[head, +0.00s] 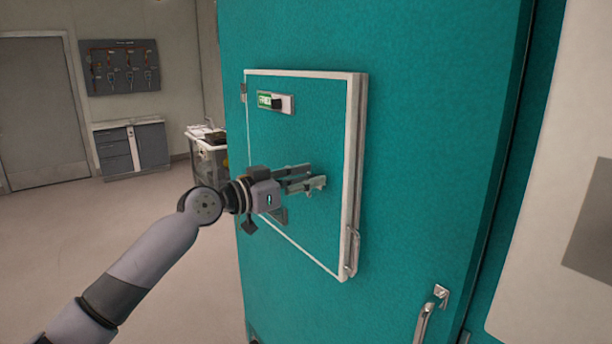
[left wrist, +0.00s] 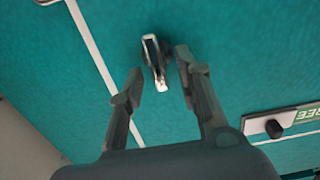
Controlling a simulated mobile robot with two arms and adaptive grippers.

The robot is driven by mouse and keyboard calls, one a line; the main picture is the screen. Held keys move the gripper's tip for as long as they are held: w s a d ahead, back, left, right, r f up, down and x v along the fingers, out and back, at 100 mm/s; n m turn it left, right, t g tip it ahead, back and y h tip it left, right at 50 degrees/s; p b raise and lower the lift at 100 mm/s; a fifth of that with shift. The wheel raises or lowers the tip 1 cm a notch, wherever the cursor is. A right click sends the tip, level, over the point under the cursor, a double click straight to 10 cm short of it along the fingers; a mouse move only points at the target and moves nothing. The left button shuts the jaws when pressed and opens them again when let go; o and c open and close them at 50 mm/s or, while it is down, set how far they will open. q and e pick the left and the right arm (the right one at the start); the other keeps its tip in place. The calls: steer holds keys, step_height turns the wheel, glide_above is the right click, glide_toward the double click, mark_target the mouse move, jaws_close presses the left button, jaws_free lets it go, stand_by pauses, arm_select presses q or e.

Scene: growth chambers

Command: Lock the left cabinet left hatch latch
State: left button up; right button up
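The hatch (head: 290,140) is a teal panel with a white frame on the teal cabinet. A small silver lever-like latch (head: 319,183) sticks out from it; it also shows in the left wrist view (left wrist: 155,62). My left gripper (head: 306,177) is in front of the hatch. In the left wrist view its fingers are open, with one fingertip on each side of the latch; I cannot tell whether they touch it. A plate (head: 275,102) with a green label and black knob sits higher on the hatch; the label reads FREE in the left wrist view (left wrist: 283,122). My right gripper is out of view.
A metal handle (head: 353,252) is at the hatch's lower right edge. A larger door handle (head: 425,320) is lower right on the cabinet. A white panel (head: 560,150) stands close at right. A cart (head: 208,150) is behind, left of the cabinet. The floor at left is clear.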

arm_select(q)
jaws_close()
stand_by(0.3)
stand_by(0.3)
